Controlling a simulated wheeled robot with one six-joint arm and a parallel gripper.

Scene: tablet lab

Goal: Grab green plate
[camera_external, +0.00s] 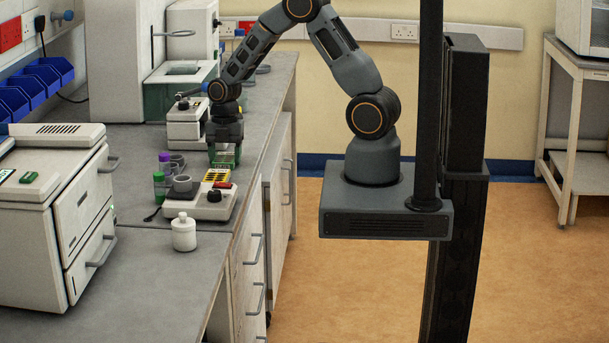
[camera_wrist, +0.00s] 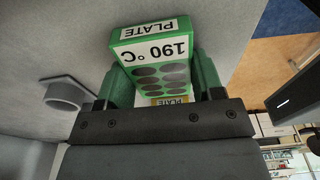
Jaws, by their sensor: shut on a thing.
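The green plate (camera_external: 226,158) is a small green block at my gripper, above or on the grey bench; I cannot tell whether it touches the surface. In the wrist view, the green plate (camera_wrist: 160,72) shows dark round wells, white labels reading PLATE and a 190 °C face. My gripper (camera_external: 225,150) points down over the bench. In the wrist view, its two fingers (camera_wrist: 164,80) stand on either side of the plate and are shut on it. The fingers hide parts of the plate's sides.
A white device (camera_external: 208,206) with a yellow rack (camera_external: 217,175) stands nearer the camera. Purple-capped (camera_external: 164,158) and green-capped (camera_external: 159,178) tubes stand beside it. A white bottle (camera_external: 183,232) is in front. A small white machine (camera_external: 187,122) stands left of the gripper. A large white unit (camera_external: 55,210) is at left.

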